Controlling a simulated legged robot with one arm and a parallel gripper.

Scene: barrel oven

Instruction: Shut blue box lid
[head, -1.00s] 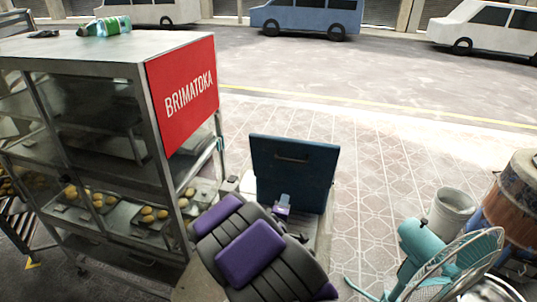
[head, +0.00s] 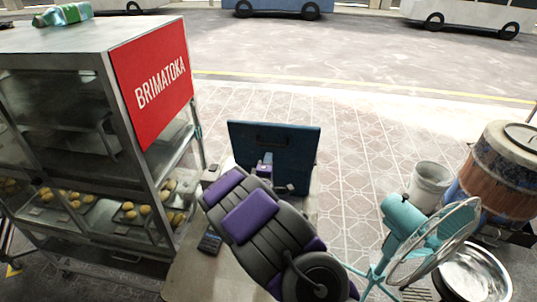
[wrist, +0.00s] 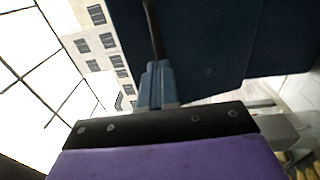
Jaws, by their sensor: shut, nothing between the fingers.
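The blue box lid (head: 300,150) stands upright in the middle of the head view, with a dark handle (head: 274,140) on the face toward me. My gripper (head: 264,170) is in front of that face, just below the handle. In the wrist view the lid (wrist: 205,45) fills the top middle and right. There my gripper (wrist: 154,68) is shut and empty, with its tips close to a dark bar on the lid; I cannot tell whether they touch. My arm hides the lower part of the box.
A glass food cabinet (head: 85,120) with buns on trays stands at the left. A teal fan (head: 405,222), a white bucket (head: 430,185) and a barrel oven (head: 500,172) are at the right. A dark phone-like object (head: 209,243) lies on the surface beside my arm. Tiled pavement behind the lid is clear.

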